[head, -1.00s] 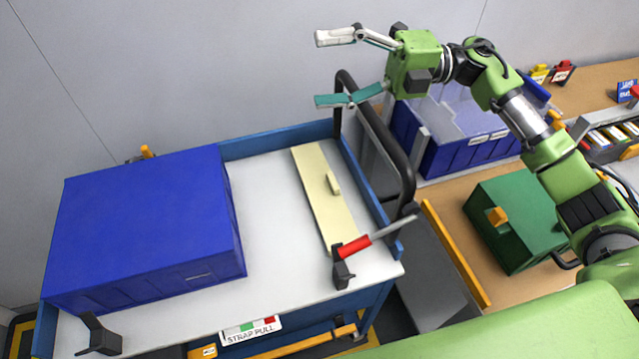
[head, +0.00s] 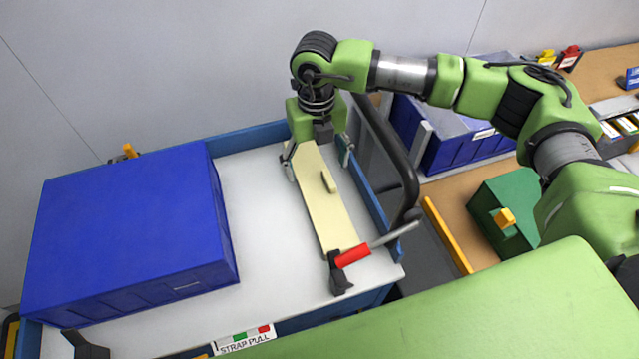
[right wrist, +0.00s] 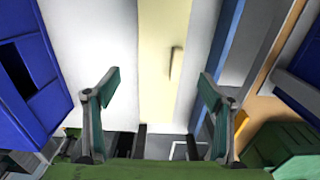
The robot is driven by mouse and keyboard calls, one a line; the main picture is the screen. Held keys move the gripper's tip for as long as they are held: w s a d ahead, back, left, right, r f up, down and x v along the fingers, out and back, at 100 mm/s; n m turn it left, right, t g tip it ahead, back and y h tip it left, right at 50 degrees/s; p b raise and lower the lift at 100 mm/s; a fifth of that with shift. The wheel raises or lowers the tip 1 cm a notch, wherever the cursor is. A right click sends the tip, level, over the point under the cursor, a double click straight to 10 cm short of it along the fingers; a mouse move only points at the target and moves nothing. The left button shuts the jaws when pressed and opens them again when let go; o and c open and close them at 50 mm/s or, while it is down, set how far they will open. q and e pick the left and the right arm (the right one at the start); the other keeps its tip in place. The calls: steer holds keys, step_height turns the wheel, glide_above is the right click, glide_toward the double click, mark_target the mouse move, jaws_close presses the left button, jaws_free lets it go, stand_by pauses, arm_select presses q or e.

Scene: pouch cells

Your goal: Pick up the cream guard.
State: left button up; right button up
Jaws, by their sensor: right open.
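The cream guard (head: 329,208) is a long flat strip with a small raised grip (head: 329,181), lying on the white top of the blue cart. My right gripper (head: 318,162) points down over its far end, open, with one finger on each side of the strip. In the right wrist view the guard (right wrist: 160,60) runs between the two open fingers (right wrist: 155,95), apart from both. The far end of the guard is hidden under my gripper in the head view. My left gripper is not in view.
A red-handled clamp (head: 352,256) stands at the guard's near end. A large blue box (head: 125,230) fills the cart's left side. The cart's black handle (head: 400,160) and blue rim (head: 370,205) lie close on the right. White top (head: 262,200) is clear left of the guard.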

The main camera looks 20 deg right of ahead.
mark_target(318, 187)
steer(key=shift+f, duration=0.8)
step_height(318, 187, down, 4)
steer(key=shift+s+f+p, duration=0.1)
steer(key=shift+p, duration=0.85)
steer(key=shift+f, duration=0.6)
steer(key=c, duration=1.2)
